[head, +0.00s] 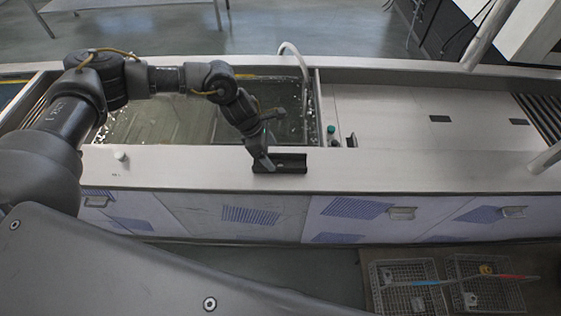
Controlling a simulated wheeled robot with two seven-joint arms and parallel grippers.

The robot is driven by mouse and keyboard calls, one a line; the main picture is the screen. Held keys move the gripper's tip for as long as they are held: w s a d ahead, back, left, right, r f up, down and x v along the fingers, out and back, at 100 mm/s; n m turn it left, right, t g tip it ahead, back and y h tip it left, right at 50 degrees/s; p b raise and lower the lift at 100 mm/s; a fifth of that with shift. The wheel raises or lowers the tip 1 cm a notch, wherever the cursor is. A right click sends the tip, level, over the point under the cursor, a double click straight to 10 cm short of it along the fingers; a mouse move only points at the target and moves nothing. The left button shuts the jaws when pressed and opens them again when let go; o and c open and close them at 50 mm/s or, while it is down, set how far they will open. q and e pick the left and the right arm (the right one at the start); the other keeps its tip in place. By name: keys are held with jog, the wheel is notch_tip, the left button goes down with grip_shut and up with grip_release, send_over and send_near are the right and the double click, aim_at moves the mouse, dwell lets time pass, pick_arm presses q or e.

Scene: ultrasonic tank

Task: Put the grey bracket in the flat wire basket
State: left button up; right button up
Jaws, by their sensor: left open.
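Two wire baskets stand low at the bottom right: a left one (377,276) and a right one (452,268). Which of them is the flat one I cannot tell. My right gripper is not in view.
The liquid-filled tank (150,125) lies behind the ledge, with a curved pale hose (304,70) at its back right corner. A small green-capped item (332,130) stands right of it. Blue- and red-handled tools lie across the baskets. The right worktop (400,150) is mostly clear.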

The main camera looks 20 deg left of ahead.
aim_at(282, 164)
pick_arm(q)
jog(key=shift+d+p+x, duration=0.25)
jog(key=shift+p+x, duration=1.3)
jog(key=shift+x, duration=0.8)
jog(key=shift+w+d+f, duration=0.1)
jog(key=shift+w+f, duration=0.05)
jog(key=shift+f, duration=0.05)
jog(key=c, duration=1.5)
jog(key=shift+r, duration=0.6)
jog(key=s+a+r+b, duration=0.2)
jog(key=s+r, duration=0.2)
jog(key=s+a+r+b, duration=0.2)
jog(key=s+r, duration=0.1)
jog(key=s, duration=0.1)
jog(key=s+a+r+b, duration=0.3)
jog(key=s+r, duration=0.1)
jog(key=shift+s+r, duration=0.1)
jog(key=shift+r, duration=0.25)
